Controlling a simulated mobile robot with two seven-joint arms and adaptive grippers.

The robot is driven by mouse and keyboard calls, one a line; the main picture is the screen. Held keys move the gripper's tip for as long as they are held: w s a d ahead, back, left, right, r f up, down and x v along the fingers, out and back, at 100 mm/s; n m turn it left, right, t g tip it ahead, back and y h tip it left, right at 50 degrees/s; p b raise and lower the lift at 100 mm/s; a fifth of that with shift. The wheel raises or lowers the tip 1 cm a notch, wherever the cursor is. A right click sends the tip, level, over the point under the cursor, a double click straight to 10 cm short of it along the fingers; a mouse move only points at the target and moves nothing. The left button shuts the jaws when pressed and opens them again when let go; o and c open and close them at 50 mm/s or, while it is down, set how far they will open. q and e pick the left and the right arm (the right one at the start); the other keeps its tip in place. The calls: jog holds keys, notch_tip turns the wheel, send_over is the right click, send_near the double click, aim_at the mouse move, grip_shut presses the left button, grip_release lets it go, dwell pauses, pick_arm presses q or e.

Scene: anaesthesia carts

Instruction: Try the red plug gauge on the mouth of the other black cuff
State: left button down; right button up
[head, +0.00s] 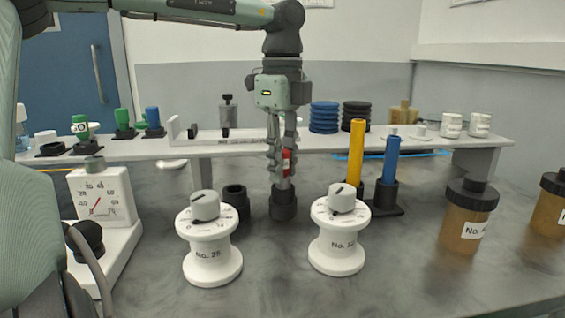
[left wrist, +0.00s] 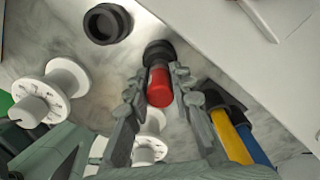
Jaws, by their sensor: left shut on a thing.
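My left gripper (head: 282,168) points down in the middle of the head view, shut on the red plug gauge (head: 287,161). In the left wrist view, the red gauge (left wrist: 160,88) sits between the two fingers. A grey lower part of the gauge shows below the fingers and meets the mouth of one black cuff (head: 283,203); how far it enters, I cannot tell. That cuff (left wrist: 158,52) lies straight beyond the gauge in the wrist view. A second black cuff (head: 235,204), open and empty-looking, stands just left of it. My right gripper is not in view.
White spools (head: 213,262) (head: 337,250) stand in front of the cuffs. Yellow (head: 356,155) and blue (head: 390,160) rods stand right of the gripper. A dial device (head: 103,195) is at left, brown jars (head: 467,222) at right. A raised shelf (head: 350,144) runs behind.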

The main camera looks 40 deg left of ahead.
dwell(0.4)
pick_arm(q)
jog(key=shift+r+p, duration=2.4)
jog(key=shift+r, duration=1.05)
